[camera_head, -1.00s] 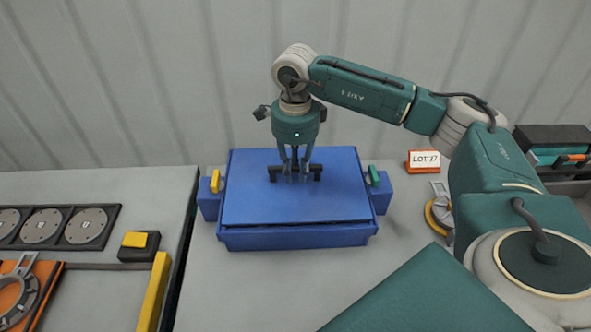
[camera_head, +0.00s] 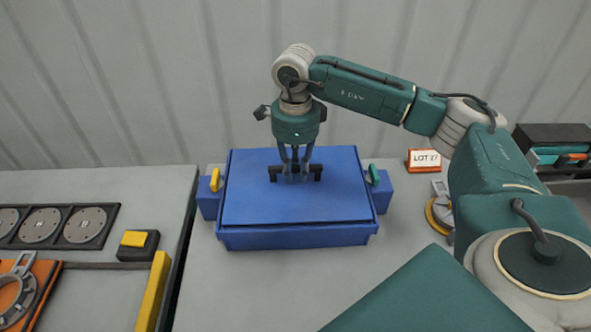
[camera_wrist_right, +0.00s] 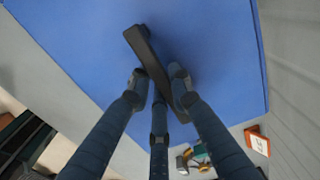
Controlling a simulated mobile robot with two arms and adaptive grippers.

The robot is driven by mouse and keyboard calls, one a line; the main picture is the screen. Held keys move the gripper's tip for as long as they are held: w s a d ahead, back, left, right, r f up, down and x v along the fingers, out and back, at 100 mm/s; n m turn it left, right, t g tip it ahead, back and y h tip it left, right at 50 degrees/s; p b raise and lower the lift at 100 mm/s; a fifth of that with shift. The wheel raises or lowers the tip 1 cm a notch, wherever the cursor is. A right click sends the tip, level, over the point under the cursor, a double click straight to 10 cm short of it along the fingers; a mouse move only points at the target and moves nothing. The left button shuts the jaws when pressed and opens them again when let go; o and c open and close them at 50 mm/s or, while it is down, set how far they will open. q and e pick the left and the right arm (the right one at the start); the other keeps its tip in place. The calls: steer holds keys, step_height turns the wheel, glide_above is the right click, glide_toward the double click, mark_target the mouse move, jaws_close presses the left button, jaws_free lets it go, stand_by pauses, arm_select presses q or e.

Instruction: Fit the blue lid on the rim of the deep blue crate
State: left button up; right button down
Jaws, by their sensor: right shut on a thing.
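The blue lid (camera_head: 297,206) lies over the top of the deep blue crate (camera_head: 297,238) and covers it, so the inside is hidden. Whether it is seated evenly on the rim I cannot tell. My right gripper (camera_head: 296,176) is over the middle of the lid, pointing down, shut on the lid's black bar handle (camera_head: 274,173). In the right wrist view the fingers (camera_wrist_right: 160,92) close around the handle (camera_wrist_right: 147,55), above the lid's surface (camera_wrist_right: 205,45). A yellow latch (camera_head: 215,180) sits at the crate's left side and a green latch (camera_head: 374,175) at its right. My left gripper is not in view.
An orange LOT 17 sign (camera_head: 423,160) and a round metal part with a yellow ring (camera_head: 439,213) stand right of the crate. A bench at left holds a black tray of discs (camera_head: 60,226) and a yellow-topped block (camera_head: 138,243). The table before the crate is clear.

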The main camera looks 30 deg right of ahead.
mark_target(295, 169)
steer(key=shift+f, duration=0.15)
stand_by(0.5)
steer(key=c, duration=1.5)
jaws_free()
step_height(295, 169, up, 12)
steer(key=shift+r, duration=0.1)
